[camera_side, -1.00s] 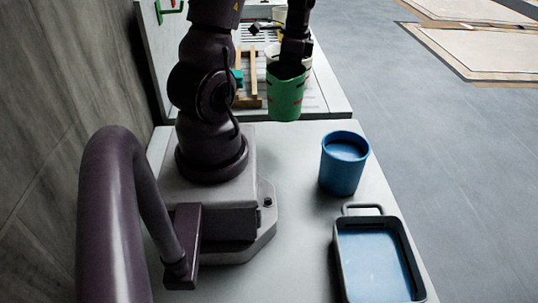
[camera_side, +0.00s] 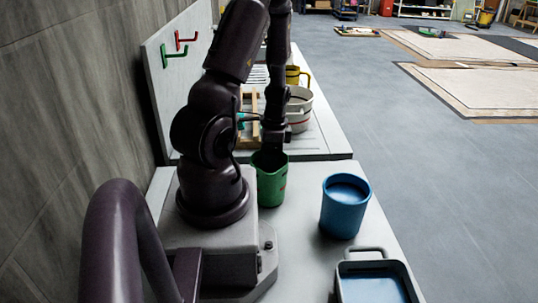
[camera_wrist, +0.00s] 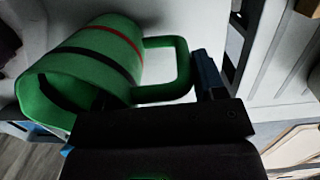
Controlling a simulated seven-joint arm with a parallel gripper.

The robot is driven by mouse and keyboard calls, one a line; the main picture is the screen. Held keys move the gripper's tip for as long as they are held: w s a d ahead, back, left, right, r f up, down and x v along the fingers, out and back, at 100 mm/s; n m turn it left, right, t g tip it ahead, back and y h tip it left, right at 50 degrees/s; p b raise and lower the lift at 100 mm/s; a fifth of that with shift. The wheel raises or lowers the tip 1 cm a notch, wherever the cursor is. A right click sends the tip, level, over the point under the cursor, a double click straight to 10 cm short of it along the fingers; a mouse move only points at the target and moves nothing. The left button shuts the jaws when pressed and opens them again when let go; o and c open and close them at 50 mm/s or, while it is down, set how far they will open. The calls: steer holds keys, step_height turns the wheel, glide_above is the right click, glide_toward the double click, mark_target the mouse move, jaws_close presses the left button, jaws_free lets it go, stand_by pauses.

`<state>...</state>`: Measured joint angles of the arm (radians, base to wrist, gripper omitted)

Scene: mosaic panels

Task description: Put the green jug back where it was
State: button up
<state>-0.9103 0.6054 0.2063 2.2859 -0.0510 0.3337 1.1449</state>
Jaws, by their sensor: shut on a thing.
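The green jug (camera_side: 271,182) has red and dark bands and a loop handle. In the side view it is just right of my arm's base, at the near table's far edge, roughly upright. My gripper (camera_side: 273,150) points down at its top and is shut on it. In the wrist view the jug (camera_wrist: 95,65) lies across the upper left, its open mouth to the lower left and its handle to the right. One blue-tipped finger is beside the handle; the other is mostly hidden. I cannot tell whether the jug's bottom touches the table.
A blue cup (camera_side: 345,207) stands right of the jug. A grey-rimmed tray with blue contents (camera_side: 372,288) is at the front right. On the far counter are a pale pot (camera_side: 299,106), a yellow mug (camera_side: 293,75) and a wooden frame. Red and green hooks (camera_side: 180,53) are on the upright panel.

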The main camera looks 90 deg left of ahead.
steer(key=shift+f, duration=0.15)
steer(key=o, duration=1.4)
step_height(320, 180, up, 12)
steer(key=w, duration=0.1)
steer(key=w+d+r+t+y, duration=0.1)
steer(key=w+d+r+t, duration=0.2)
steer(key=w+d+r, duration=0.8)
steer(key=s+d+r+t, duration=0.1)
steer(key=d, duration=0.4)
steer(key=s+d+r+t, duration=0.1)
steer(key=d+r, duration=0.1)
steer(key=d, duration=0.3)
steer(key=s+d+r+t, duration=0.1)
steer(key=d+r+t, duration=0.1)
steer(key=d, duration=0.3)
steer(key=shift+s+r+h, duration=0.15)
steer(key=shift+s+h, duration=0.2)
steer(key=shift+h, duration=0.05)
